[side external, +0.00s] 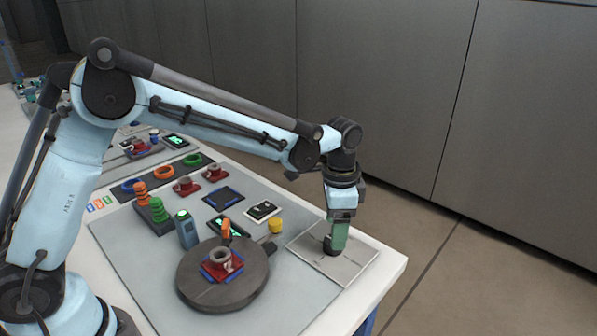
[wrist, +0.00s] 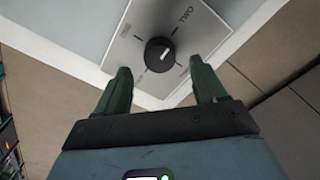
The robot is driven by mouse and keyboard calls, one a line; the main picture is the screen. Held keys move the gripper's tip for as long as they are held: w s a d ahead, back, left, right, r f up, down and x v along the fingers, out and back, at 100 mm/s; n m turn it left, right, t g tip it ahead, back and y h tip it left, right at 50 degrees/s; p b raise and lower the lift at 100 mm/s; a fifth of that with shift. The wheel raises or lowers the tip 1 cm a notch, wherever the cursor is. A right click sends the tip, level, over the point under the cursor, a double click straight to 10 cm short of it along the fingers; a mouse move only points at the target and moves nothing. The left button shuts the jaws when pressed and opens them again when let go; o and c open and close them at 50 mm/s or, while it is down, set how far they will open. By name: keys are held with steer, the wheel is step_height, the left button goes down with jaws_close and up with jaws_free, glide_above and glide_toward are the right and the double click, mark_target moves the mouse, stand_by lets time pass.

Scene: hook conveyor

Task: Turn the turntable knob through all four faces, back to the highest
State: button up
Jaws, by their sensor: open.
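The black knob (side external: 331,248) stands on a pale square plate (side external: 352,262) at the table's right corner. In the wrist view the round knob (wrist: 160,53) has a pale pointer mark, and thin tick lines run over the plate (wrist: 192,28) around it. My gripper (side external: 338,238) points down at the knob. In the wrist view my gripper (wrist: 160,66) is open, one green finger on each side of the knob in the picture; I cannot tell whether either touches it. The dark round turntable (side external: 190,282) carries a red and blue fixture with a grey ring-shaped part (side external: 222,259).
A yellow button (side external: 275,225) and an orange piece (side external: 227,229) are near the turntable. A blue-grey box (side external: 187,229) stands to its left. Stacked orange and green parts (side external: 158,209) and several coloured rings lie farther back. The table edge is close to the plate.

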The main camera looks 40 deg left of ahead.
step_height(320, 180, up, 9)
stand_by(0.3)
steer(key=shift+o, duration=0.3)
stand_by(0.4)
steer(key=shift+o, duration=1.4)
steer(key=shift+a+r, duration=0.1)
steer(key=shift+a, duration=0.15)
steer(key=shift+o, duration=1)
steer(key=s+a+r+m, duration=0.1)
steer(key=a+r+m, duration=0.1)
steer(key=a, duration=0.3)
steer(key=s+a+r+m, duration=0.1)
steer(key=s+a+r, duration=0.1)
steer(key=a, duration=0.4)
steer(key=shift+s+r+m, duration=0.3)
steer(key=shift+r+m, duration=0.1)
steer(key=shift+r, duration=0.45)
steer(key=s+a+r+m, duration=0.5)
steer(key=s+a, duration=0.3)
steer(key=a, duration=0.2)
step_height(320, 180, down, 10)
steer(key=shift+d, duration=0.15)
